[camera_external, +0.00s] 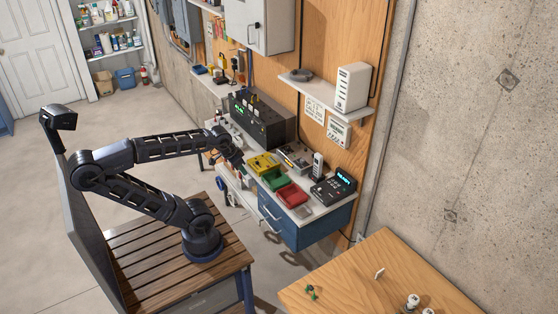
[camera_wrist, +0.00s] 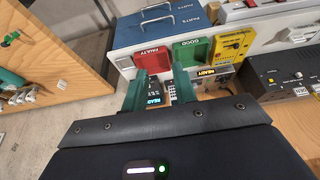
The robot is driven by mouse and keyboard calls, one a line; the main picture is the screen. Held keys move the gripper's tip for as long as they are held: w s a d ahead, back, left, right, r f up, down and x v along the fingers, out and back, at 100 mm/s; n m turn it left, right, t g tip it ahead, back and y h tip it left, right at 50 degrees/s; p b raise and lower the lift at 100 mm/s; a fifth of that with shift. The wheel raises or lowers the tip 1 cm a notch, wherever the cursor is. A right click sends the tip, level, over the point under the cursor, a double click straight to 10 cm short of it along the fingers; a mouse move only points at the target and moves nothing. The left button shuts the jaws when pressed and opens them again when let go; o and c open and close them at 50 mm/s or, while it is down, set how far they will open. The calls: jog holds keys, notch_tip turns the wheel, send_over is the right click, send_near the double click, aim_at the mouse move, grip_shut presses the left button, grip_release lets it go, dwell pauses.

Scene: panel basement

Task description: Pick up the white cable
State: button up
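I cannot make out a white cable for certain. A small thin white item (camera_external: 379,272) lies on the wooden table at the lower right of the external view; it is too small to identify. White pieces (camera_wrist: 24,96) also show on a wooden surface at the left of the wrist view. My gripper (camera_external: 236,156) is above the bench in the external view. In the wrist view its two dark green fingers (camera_wrist: 160,92) stand apart with nothing between them. A phone and a lit display show behind the fingers, and I see no contact.
The bench holds a yellow meter (camera_external: 263,163), a green bin (camera_external: 275,179), a red bin (camera_external: 292,195), a black box (camera_external: 262,120) and a desk device (camera_external: 335,187). A shelf with a white router (camera_external: 352,86) juts out above. The wooden table (camera_external: 350,290) has clear room left of centre.

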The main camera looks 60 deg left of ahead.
jog(key=o, duration=0.8)
jog(key=shift+o, duration=0.2)
